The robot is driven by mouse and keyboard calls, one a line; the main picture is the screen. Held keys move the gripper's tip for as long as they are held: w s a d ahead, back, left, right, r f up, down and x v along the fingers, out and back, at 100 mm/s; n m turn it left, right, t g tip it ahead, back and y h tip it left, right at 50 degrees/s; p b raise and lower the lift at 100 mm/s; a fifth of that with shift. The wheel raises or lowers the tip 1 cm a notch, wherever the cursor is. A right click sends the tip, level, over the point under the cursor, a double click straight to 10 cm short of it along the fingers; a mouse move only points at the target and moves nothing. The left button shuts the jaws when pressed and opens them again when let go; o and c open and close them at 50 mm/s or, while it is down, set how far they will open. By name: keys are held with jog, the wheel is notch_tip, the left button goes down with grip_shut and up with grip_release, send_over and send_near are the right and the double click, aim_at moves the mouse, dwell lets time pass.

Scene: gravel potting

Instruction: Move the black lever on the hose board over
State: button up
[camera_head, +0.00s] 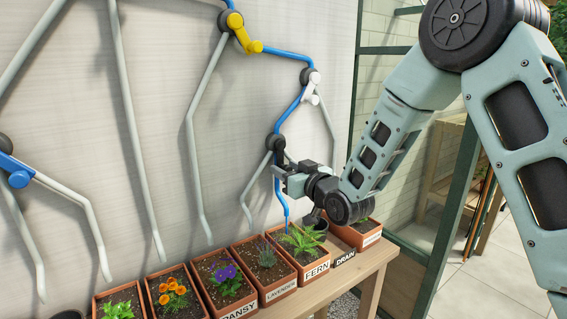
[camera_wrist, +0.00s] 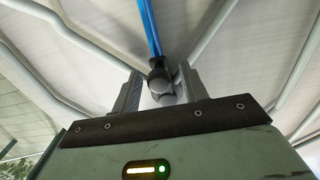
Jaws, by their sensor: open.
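The black lever (camera_head: 277,143) sits on the pale hose board (camera_head: 165,90), at the junction below the white lever (camera_head: 311,88). My gripper (camera_head: 281,172) is at the lever's lower end and hides part of it. In the wrist view my open gripper (camera_wrist: 159,88) has one finger on each side of the lever's dark rounded end (camera_wrist: 159,78). The right finger is very close to it; I cannot tell whether they touch. A blue line (camera_wrist: 151,28) runs down to the junction, and in the head view a blue branch (camera_head: 281,200) goes on down above the fern pot.
A yellow lever (camera_head: 240,30) and a blue lever (camera_head: 14,170) sit on the board. Grey pipes (camera_head: 197,130) hang down it. Several planted terracotta pots, including the fern pot (camera_head: 317,270), stand on the wooden bench (camera_head: 372,268) below. A green frame post (camera_head: 343,110) stands to the right.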

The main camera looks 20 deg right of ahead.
jog(key=shift+x, duration=1)
grip_shut()
